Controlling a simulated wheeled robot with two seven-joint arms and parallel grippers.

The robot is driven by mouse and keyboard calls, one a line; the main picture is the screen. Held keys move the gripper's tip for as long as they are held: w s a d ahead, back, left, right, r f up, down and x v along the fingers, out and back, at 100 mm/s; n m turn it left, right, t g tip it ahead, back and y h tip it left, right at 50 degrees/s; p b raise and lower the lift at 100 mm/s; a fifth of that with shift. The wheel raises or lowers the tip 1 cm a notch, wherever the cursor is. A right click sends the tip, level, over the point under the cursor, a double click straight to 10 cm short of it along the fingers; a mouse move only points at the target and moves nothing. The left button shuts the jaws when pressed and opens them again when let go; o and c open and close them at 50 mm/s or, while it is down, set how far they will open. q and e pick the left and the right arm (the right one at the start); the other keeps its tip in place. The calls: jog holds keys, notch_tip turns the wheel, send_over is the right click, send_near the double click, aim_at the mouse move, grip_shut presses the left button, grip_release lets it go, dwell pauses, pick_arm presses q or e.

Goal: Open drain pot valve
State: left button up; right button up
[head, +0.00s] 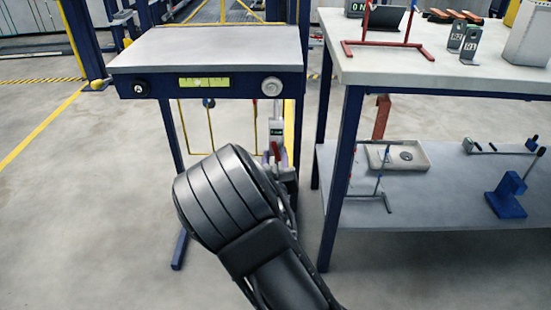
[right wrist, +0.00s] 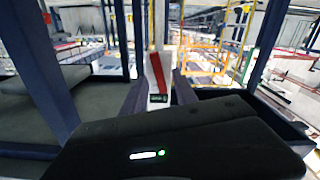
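A slim pale grey unit with a small green display (head: 277,131) hangs below the front edge of the small grey-topped table. I take it for the drain pot. A red lever (head: 276,151) sits at its lower part, and I take this for the valve handle. My right gripper (head: 279,170) is right at the lever, partly hidden behind my wrist. In the right wrist view, the pale body with the red lever (right wrist: 158,72) stands between the two spread fingers (right wrist: 160,98). I see no clear grip on it. My left gripper is not in view.
The small table (head: 205,50) has a black knob (head: 141,88), a yellow-green label and a grey round knob (head: 271,86) on its front. A larger bench (head: 440,60) with a lower shelf (head: 440,195) stands close on the right. The floor at left is clear.

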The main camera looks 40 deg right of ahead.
jog(key=shift+w+d, duration=0.2)
jog(key=shift+w, duration=0.05)
grip_shut()
dwell(0.5)
